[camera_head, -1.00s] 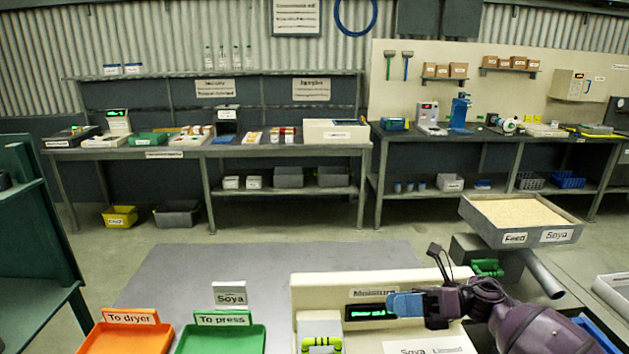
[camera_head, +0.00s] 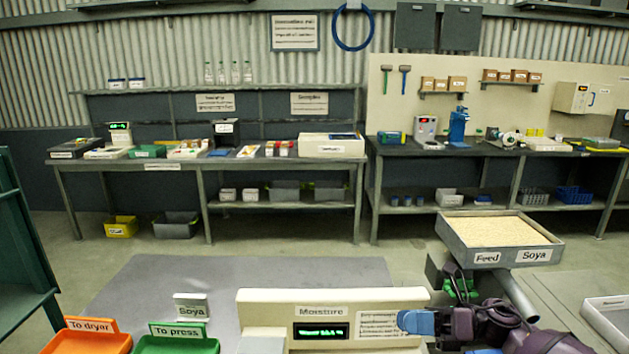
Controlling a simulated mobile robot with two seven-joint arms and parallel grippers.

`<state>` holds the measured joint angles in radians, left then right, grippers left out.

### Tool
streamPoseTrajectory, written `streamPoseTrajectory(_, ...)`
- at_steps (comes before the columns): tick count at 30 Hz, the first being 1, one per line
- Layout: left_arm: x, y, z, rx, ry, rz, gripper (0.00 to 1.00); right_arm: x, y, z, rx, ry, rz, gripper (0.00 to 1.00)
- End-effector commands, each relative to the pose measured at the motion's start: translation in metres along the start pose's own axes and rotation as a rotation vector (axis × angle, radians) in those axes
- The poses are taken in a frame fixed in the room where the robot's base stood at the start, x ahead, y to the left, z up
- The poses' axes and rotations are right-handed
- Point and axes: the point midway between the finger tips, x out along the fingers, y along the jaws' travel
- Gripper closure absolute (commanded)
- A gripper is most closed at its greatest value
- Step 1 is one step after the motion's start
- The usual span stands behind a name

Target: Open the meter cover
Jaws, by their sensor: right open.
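The moisture meter (camera_head: 270,308) is a cream box at the bottom centre, with a "Moisture" label and a lit green display (camera_head: 320,331). A grey piece (camera_head: 262,345), likely the top of its cover, shows at the bottom edge left of the display; the rest is cut off. My right gripper (camera_head: 415,322) has blue fingertips pointing left, overlapping the right end of the meter's printed panel. It is open, with nothing seen in it. I cannot tell whether it touches the meter. My left gripper is not in view.
An orange "To dryer" tray (camera_head: 88,343) and a green "To press" tray (camera_head: 178,345) stand at bottom left, with a "Soya" sign (camera_head: 191,306) behind. A feed hopper (camera_head: 455,241) of pale grain stands at right, behind my right arm. Benches (camera_head: 270,170) line the back wall.

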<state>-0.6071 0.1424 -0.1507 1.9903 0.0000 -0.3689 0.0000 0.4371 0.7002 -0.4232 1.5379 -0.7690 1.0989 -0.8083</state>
Motion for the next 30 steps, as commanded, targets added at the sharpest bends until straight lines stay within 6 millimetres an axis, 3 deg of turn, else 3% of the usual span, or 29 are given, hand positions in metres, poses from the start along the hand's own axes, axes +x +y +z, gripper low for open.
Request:
streamPoseTrajectory(7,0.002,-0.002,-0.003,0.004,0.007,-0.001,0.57,0.015,0.0,-0.003,0.168,-0.276,-0.057,0.6)
streamPoseTrajectory(13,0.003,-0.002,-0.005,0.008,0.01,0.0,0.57,0.011,-0.002,-0.005,0.387,-0.583,-0.123,0.6)
streamPoseTrajectory(22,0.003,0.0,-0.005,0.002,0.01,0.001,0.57,-0.026,-0.007,-0.031,0.806,-1.074,-0.233,0.6)
streamPoseTrajectory(30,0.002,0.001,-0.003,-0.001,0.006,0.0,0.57,-0.071,-0.003,-0.089,1.219,-1.496,-0.342,0.6)
